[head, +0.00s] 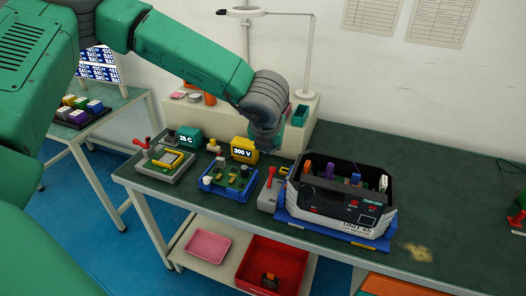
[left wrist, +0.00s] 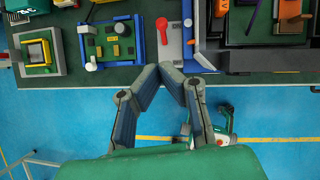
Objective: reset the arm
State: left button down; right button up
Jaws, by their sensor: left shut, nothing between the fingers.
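My left arm comes in from the left in the head view and reaches down over the green workbench (head: 440,205). The tips appear beside the bench's front edge, with blue floor below. My right gripper is not in view.
On the bench are a blue-framed circuit board (head: 228,181), a grey fixture with a red lever (head: 165,163), a teal 25 C meter (head: 188,137) and a black-and-grey unit (head: 345,205). A red bin (head: 272,262) and pink tray (head: 208,246) are on the shelf below. Bench right is mostly clear.

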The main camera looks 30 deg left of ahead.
pick_arm(q)
jog(key=s+d+f+m+b, duration=0.2)
jog(key=s+f+m+b, duration=0.15)
jog(key=f+m, duration=0.4)
jog(key=s+d+f+m+h+b, duration=0.1)
jog(key=s+d+f+m+b, duration=0.1)
jog(key=s+f+m, duration=0.45)
jog(key=s+d+f+m+b, duration=0.2)
jog(key=d+f+m+b, duration=0.1)
jog(key=f+m, duration=0.55)
jog(key=s+a+f+m+g+b, duration=0.1)
jog(key=s+f+m+g+b, duration=0.1)
jog(key=s+f+m, duration=0.4)
jog(key=s+a+f+m+g+h+b, duration=0.1)
jog(key=s+f+m+g+b, duration=0.1)
jog(key=s+f+m, duration=0.5)
jog(key=shift+s+f+m+b, duration=0.15)
jog(key=shift+s+m+b, duration=0.35)
jog(key=shift+s+m, duration=2.45)
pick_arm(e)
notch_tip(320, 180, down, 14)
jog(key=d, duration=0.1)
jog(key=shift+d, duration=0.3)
